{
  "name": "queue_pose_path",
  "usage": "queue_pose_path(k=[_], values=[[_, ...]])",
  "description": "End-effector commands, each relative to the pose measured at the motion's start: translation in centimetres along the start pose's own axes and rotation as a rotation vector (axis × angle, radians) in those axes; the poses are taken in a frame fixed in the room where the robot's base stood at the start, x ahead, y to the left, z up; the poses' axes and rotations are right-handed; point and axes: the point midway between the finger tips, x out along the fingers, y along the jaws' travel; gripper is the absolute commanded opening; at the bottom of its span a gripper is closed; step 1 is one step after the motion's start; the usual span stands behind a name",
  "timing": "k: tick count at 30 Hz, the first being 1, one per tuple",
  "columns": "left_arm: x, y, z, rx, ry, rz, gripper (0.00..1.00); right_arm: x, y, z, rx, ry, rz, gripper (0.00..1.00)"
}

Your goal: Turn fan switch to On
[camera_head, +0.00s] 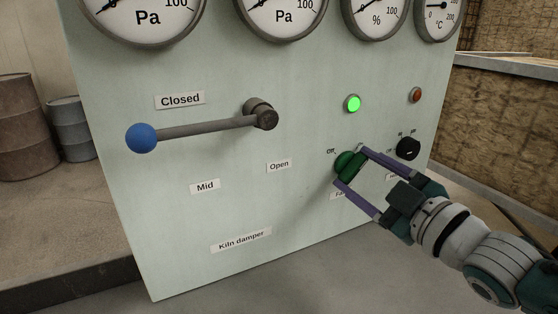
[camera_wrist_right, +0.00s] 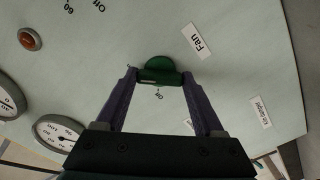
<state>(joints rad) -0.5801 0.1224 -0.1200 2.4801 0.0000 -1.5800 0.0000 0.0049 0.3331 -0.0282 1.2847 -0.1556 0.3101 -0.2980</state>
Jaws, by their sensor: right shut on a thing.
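The fan switch is a green rotary knob (camera_head: 344,160) on the pale green panel, with an "Off" label at its upper left and a partly covered label below. My right gripper (camera_head: 351,166) is shut on the knob, one purple finger on each side; the right wrist view shows the same grip (camera_wrist_right: 159,79). A round green lamp (camera_head: 353,103) above the knob is lit. My left gripper is not in view.
A black knob (camera_head: 408,148) and a dark red lamp (camera_head: 416,95) are close to the right. A damper lever with a blue ball (camera_head: 141,138) sticks out at the left. Gauges line the panel's top. Barrels (camera_head: 28,125) stand behind at the left.

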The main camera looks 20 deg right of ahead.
Motion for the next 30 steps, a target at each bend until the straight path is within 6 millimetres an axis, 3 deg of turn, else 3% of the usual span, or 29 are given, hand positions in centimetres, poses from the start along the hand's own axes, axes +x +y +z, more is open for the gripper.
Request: queue_pose_path(k=[13, 14, 21, 30], values=[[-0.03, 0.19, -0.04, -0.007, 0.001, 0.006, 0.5, 0.02, 0.04, -0.08, 0.013, 0.003, 0.001, 0.14], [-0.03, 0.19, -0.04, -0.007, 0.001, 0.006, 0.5, 0.02, 0.04, -0.08, 0.014, 0.003, 0.001, 0.73], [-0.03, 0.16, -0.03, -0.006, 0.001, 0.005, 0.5, 0.01, 0.01, -0.05, 0.011, 0.001, 0.001, 1.0], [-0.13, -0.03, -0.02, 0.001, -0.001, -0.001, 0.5, -0.4, -0.03, 0.0, 0.01, 0.0, -0.001, 1.0]])
